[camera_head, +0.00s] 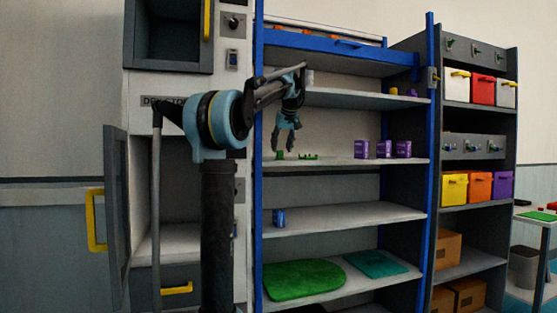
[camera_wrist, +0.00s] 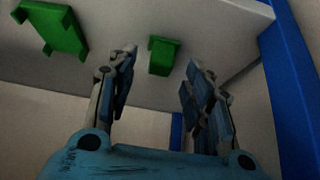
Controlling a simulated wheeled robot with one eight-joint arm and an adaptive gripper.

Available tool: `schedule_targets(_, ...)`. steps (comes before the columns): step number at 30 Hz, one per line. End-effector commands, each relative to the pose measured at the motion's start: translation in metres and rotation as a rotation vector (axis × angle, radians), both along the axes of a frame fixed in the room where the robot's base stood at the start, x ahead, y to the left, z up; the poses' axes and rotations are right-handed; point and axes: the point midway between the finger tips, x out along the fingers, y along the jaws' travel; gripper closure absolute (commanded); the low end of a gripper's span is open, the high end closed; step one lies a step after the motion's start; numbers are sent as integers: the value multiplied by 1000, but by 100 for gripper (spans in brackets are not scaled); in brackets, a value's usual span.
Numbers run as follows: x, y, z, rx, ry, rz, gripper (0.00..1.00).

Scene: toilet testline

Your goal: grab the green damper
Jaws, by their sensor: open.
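Two green pieces lie on the white shelf under my gripper, and I cannot tell for sure which is the damper. The smaller green piece (camera_head: 280,155) is at the left, near the blue post; in the wrist view this small block (camera_wrist: 163,57) shows between my fingertips, beyond them. The wider green piece (camera_head: 309,157) lies to its right; in the wrist view it (camera_wrist: 52,28) is at the upper left, outside the fingers. My gripper (camera_head: 284,146) is open and empty, pointing down just above the smaller piece. In the wrist view its fingers (camera_wrist: 159,68) stand apart.
Purple boxes (camera_head: 383,149) stand on the same shelf to the right. A blue upright post (camera_head: 258,200) is close on the left of my gripper. Another shelf (camera_head: 355,99) is above. A blue can (camera_head: 279,218) stands on the shelf below.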

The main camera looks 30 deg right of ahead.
Motion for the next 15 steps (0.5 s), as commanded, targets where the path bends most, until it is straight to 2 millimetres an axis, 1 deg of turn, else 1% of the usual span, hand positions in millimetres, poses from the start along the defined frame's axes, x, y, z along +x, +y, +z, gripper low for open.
schedule_targets(3,10,-1,-14,-1,0,1,53)
schedule_targets(6,15,-2,-22,-1,0,1,53)
schedule_targets(9,17,-3,-27,-1,0,1,53)
schedule_targets(15,18,-3,-27,0,0,0,53)
